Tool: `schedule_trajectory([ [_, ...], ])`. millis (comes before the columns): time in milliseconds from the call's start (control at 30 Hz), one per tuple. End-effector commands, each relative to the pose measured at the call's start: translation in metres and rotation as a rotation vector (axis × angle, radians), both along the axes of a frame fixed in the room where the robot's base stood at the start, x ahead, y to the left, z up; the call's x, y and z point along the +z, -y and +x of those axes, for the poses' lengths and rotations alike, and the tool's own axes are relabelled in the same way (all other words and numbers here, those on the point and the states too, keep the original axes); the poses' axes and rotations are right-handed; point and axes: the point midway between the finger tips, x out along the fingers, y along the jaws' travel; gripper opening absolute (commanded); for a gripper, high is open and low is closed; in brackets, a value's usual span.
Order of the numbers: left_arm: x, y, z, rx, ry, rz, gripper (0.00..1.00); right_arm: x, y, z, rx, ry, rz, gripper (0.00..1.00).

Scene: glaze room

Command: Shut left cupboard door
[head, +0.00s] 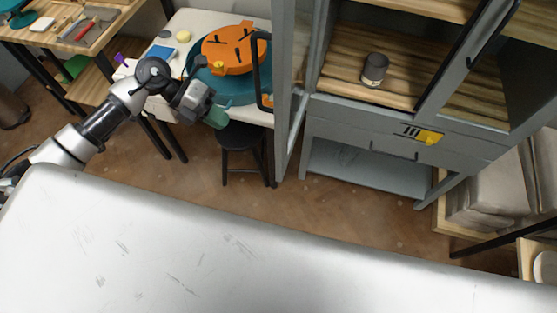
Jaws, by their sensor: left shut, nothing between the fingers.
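The grey cupboard (345,120) stands at the right of centre. Its left door (284,95) stands open, swung out towards me and seen nearly edge-on. A long black handle (257,72) is on the door's left-hand side. My left gripper (217,118) is shut and empty, left of the door and apart from the handle, in front of the white table. The cupboard's right door (465,58) has a grey frame, dark glass and a black handle. My right gripper is not in view.
A dark jar (374,69) stands on the wooden shelf behind the doorway. Left of the door, an orange disc (233,49) rests on a teal wheel above the white table (190,22). A black stool (240,140) stands below. Bags (490,190) sit at the right.

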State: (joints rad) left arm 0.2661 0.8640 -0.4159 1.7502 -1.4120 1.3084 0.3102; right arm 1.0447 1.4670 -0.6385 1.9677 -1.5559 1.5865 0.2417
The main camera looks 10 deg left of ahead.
Motion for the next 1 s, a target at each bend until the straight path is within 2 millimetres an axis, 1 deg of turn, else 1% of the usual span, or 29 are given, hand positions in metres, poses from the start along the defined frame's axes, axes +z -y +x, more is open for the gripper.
schedule_trajectory([
  [33, 0.003, -0.002, -0.003, -0.024, 0.007, 0.034, 0.00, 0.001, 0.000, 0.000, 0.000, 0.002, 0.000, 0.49],
  [133, 0.003, -0.002, -0.006, -0.046, 0.010, 0.066, 0.00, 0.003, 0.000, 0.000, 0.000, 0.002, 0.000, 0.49],
  [267, -0.007, 0.010, -0.007, -0.048, 0.008, 0.066, 0.00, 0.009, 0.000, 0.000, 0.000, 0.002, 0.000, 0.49],
  [367, -0.019, 0.026, -0.007, -0.046, 0.008, 0.063, 0.00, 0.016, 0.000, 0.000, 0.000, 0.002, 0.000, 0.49],
  [500, -0.040, 0.048, -0.008, -0.045, 0.006, 0.061, 0.00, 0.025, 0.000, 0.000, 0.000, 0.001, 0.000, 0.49],
  [667, -0.063, 0.072, -0.009, -0.044, 0.007, 0.063, 0.00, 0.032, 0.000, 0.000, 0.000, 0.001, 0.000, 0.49],
  [700, -0.059, 0.080, -0.009, -0.046, 0.010, 0.061, 0.00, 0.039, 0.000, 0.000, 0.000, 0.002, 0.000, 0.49],
  [800, -0.059, 0.093, -0.010, -0.045, 0.011, 0.062, 0.00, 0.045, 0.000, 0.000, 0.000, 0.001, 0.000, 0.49],
  [900, -0.061, 0.102, -0.011, -0.045, 0.011, 0.064, 0.00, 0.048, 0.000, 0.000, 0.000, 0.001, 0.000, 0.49],
  [1000, -0.063, 0.107, -0.011, -0.043, 0.010, 0.066, 0.00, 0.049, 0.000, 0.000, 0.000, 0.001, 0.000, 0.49],
])
